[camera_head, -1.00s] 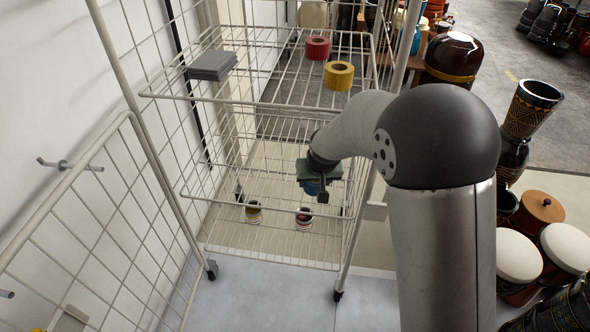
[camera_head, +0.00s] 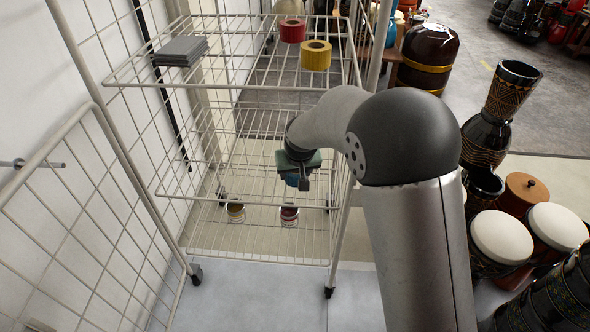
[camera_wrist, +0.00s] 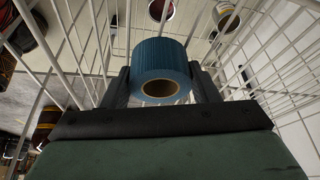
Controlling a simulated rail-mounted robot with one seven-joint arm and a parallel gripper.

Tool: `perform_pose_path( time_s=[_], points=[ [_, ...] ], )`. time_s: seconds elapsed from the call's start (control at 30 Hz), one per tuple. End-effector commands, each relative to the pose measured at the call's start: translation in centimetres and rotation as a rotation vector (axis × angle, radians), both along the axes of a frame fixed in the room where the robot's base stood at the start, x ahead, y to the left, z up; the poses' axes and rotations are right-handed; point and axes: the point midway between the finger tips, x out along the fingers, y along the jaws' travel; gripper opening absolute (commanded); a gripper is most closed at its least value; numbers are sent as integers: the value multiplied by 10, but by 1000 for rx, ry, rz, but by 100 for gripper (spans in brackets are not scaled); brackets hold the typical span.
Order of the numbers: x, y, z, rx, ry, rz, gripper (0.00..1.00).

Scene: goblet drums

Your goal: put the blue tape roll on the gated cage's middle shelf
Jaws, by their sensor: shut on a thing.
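The blue tape roll (camera_wrist: 161,62) is clamped between the two dark fingers of my gripper (camera_wrist: 163,88) in the wrist view. In the head view my gripper (camera_head: 298,172) is at the right part of the gated cage (camera_head: 240,84), below its top shelf. Only a bit of the blue roll (camera_head: 292,181) shows under it. The cage's middle shelf (camera_head: 185,193) is a wire rack whose front bar runs just below the gripper in the picture. I cannot tell whether the roll touches it. The wire gate (camera_head: 75,215) stands open at the left.
The top shelf holds a red roll (camera_head: 293,30), a yellow roll (camera_head: 315,55) and a grey stack (camera_head: 181,50). Two small round items, one yellowish (camera_head: 235,212) and one dark red (camera_head: 289,216), sit low in the cage. Drums (camera_head: 502,236) crowd the right. The cage's right post is close to my arm.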

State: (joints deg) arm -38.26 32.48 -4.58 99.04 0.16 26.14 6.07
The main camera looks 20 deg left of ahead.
Motion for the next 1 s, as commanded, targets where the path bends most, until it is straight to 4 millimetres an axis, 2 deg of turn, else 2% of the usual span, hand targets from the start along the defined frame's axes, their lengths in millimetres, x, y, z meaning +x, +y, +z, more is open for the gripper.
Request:
perform_pose_path(
  time_s=[0.03, 0.07, 0.1, 0.13, 0.47, 0.57, 0.77, 1.0],
  points=[
    [0, 0, -3, 0, 1, 0, 31],
    [0, 0, -2, 0, 1, 0, 63],
    [0, 0, -2, 0, 1, 0, 74],
    [0, 0, -2, 0, 1, 0, 76],
    [0, 0, 3, 0, 0, 0, 76],
    [-3, -2, 14, 2, -2, 0, 76],
    [-18, -9, 56, 3, -3, 0, 76],
    [-72, -40, 50, 0, 1, 0, 76]
  ],
)
